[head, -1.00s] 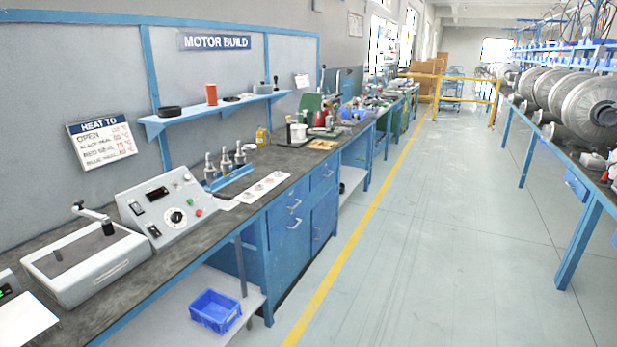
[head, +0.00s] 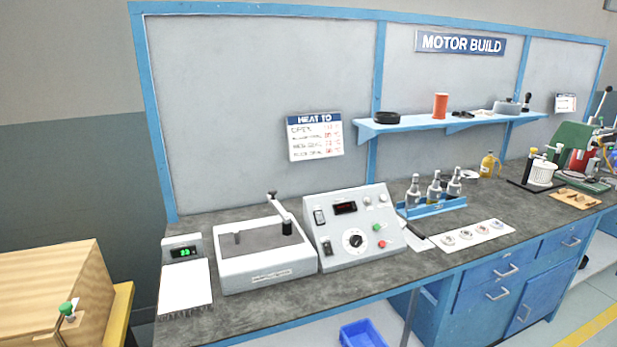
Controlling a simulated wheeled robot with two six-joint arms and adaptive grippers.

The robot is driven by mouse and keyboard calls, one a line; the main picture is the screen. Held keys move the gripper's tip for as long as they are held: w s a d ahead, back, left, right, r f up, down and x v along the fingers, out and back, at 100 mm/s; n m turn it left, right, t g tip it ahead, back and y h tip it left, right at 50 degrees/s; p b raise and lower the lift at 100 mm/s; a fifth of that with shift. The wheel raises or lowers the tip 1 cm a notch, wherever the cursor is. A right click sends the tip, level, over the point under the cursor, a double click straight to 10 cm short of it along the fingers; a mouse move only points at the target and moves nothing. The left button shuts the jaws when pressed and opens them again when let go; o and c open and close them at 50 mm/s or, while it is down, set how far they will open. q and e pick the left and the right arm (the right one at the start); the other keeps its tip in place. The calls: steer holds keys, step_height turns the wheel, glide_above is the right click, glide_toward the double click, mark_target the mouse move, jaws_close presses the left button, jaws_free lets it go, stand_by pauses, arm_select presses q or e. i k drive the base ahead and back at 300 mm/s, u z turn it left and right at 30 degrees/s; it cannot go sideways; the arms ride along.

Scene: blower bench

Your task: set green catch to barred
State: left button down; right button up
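A green knob (head: 66,308) on a small light metal fitting shows at the lower left, on the near right part of a wooden box (head: 50,280). It is the only green catch-like piece I can make out. It is too small to tell which position it is in or whether any mark labels it. The lower part of the box is cut off by the picture's edge. Neither of my grippers is in the head view.
The box stands by a yellow frame (head: 122,305), left of the bench (head: 330,285). On the bench are a grey lever device (head: 265,265), a control panel (head: 355,225), a small display with a white sheet (head: 185,285) and several bottles. A blue bin (head: 362,335) sits below.

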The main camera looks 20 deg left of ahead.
mark_target(67, 307)
steer(key=u, duration=0.75)
steer(key=i, duration=0.9)
steer(key=u, duration=0.55)
